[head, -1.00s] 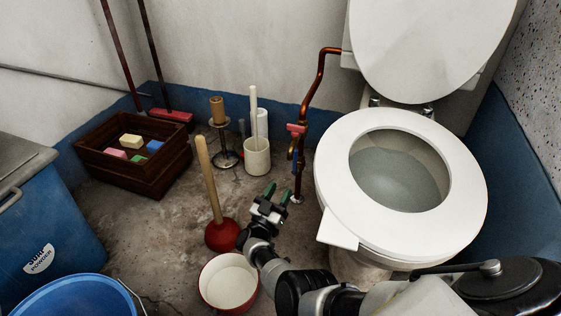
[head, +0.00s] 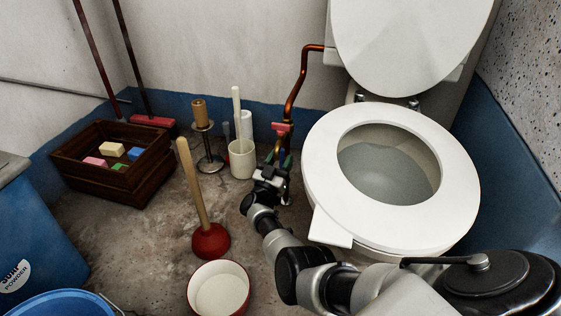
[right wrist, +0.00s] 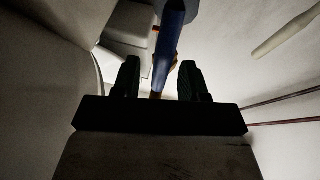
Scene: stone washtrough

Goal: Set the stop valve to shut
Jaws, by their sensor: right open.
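The copper pipe (head: 297,86) runs down the wall left of the toilet. It carries a red handle (head: 282,128) and, lower, a valve with a blue lever. The blue lever (right wrist: 171,38) shows large in the right wrist view, in line with the gap between my fingers. My right gripper (head: 278,160) is open at the lower pipe, just below the red handle, and hides much of the blue lever in the head view. I cannot tell whether a finger touches the lever. My left gripper is not in view.
The toilet (head: 322,190) stands close on the right of my right arm. A plunger (head: 210,240), a white brush holder (head: 242,160) and a red-rimmed bowl (head: 218,290) stand to the left. A wooden crate (head: 130,183) and a blue bucket (head: 60,305) are farther left.

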